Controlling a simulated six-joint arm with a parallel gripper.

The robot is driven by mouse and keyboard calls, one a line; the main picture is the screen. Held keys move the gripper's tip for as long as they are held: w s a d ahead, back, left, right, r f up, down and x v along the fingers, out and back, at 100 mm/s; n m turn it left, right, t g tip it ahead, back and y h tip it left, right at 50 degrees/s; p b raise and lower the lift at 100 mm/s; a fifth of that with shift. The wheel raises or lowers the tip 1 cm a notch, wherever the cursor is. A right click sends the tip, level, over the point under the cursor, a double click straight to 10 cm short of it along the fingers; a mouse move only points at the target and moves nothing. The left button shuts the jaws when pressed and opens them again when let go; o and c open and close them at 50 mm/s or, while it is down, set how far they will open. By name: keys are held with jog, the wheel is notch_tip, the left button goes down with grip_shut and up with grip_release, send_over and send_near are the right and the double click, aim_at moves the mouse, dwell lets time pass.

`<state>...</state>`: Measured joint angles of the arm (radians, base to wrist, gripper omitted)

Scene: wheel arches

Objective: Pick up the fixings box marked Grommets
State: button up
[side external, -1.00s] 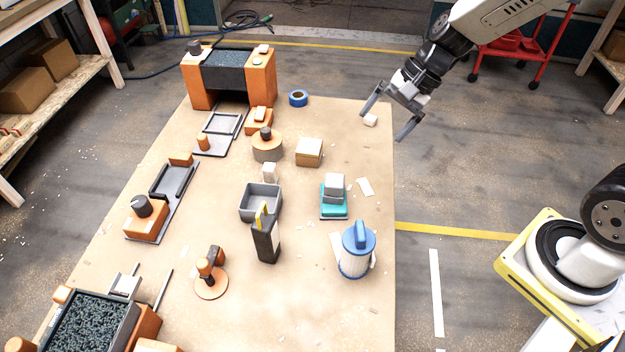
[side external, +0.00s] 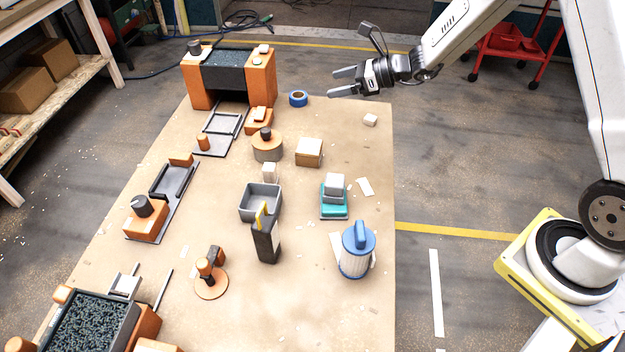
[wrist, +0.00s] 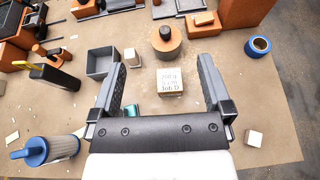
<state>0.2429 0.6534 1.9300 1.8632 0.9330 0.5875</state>
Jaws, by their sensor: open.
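No marking that reads Grommets can be made out in either view. Small pale boxes are in sight: one (side external: 370,120) near the table's far right corner, one (side external: 269,172) behind the grey bin, and one (side external: 335,183) on a teal scale. The corner box (wrist: 254,138) and the bin-side box (wrist: 132,58) also show in the wrist view. A cardboard box (side external: 309,152) has a pale top; its print (wrist: 170,80) is not clearly legible. My gripper (side external: 352,60) is open and empty, high over the table's far end. In the wrist view its fingers (wrist: 160,68) frame the cardboard box, well apart from it.
A blue tape roll (side external: 298,98), a round orange-brown fixture (side external: 267,150), a grey bin (side external: 261,203), a black holder (side external: 266,243) and a blue-lidded canister (side external: 357,252) stand on the table (side external: 310,300). An orange-sided machine (side external: 258,82) rises at the far end.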

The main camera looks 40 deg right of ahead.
send_near(309, 151)
jog(key=w+f, duration=0.2)
jog(key=w, duration=0.1)
jog(key=shift+w+a+f, duration=0.1)
jog(key=shift+f, duration=0.3)
jog(key=shift+x, duration=1.3)
jog(key=shift+x, duration=2.55)
jog(key=c, duration=1.1)
